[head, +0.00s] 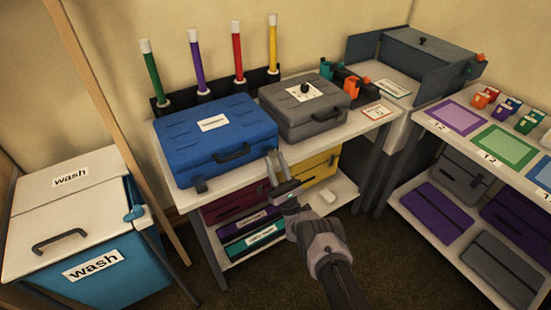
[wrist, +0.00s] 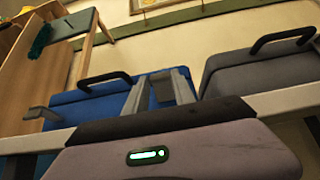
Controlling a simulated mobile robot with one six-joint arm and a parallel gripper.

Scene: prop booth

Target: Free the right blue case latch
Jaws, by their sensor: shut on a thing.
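The blue case (head: 215,130) lies closed on the left of the table, its black handle (head: 232,153) facing front; it also shows in the wrist view (wrist: 85,97). Its left latch (head: 200,185) shows at the front left corner, and in the wrist view as a grey tab (wrist: 40,113). My gripper (head: 272,163) is at the front right of the case, at the right latch, its fingers also in the wrist view (wrist: 162,88). It is shut on the right latch, which the fingers mostly hide, so I cannot tell how it is turned.
A grey case (head: 305,108) stands close to the right of the blue one. Coloured tubes (head: 197,62) stand in a rack behind. A shelf with cases (head: 250,217) is below the table. A wash bin (head: 85,215) stands left; a side table (head: 490,130) stands right.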

